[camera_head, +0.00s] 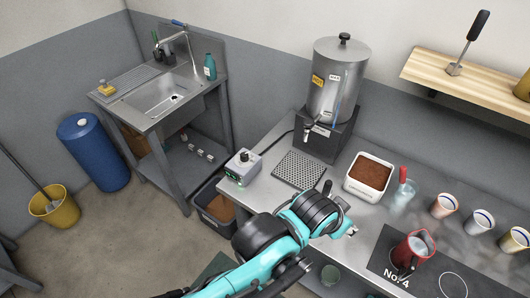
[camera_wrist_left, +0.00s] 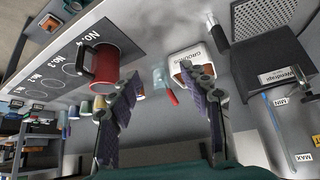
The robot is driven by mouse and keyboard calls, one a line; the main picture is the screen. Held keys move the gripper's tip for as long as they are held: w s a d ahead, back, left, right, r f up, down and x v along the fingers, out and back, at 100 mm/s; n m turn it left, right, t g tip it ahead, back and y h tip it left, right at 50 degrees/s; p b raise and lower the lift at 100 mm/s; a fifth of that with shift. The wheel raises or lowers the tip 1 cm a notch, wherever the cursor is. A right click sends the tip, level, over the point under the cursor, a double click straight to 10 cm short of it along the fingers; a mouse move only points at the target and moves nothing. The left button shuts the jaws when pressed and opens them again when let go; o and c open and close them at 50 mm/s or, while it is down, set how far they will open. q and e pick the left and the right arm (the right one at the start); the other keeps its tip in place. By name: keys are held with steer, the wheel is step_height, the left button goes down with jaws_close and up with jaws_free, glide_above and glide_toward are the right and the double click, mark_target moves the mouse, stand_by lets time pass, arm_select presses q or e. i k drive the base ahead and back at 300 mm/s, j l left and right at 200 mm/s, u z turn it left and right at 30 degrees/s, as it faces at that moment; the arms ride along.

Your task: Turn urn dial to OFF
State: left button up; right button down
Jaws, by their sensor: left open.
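The dial is a black knob on a small grey box (camera_head: 243,166) in the head view. The box stands at the left end of the steel counter, with a green light low on its front. The setting of the knob is too small to read. The steel urn (camera_head: 338,82) stands behind it to the right on a dark base. My left gripper (camera_head: 345,209) is over the counter, right of the box and apart from it. The left wrist view shows its two fingers spread (camera_wrist_left: 160,80) with nothing between them. My right gripper is in neither view.
A white tub of brown grounds (camera_head: 368,175), a red pitcher (camera_head: 413,248) and several cups stand to the right. A sink (camera_head: 165,97) is at the back left.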

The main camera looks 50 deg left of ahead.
mark_target(244, 157)
steer(key=u, duration=2.05)
steer(key=j+z, duration=0.15)
steer(key=k+j+z, duration=0.1)
steer(key=j, duration=0.2)
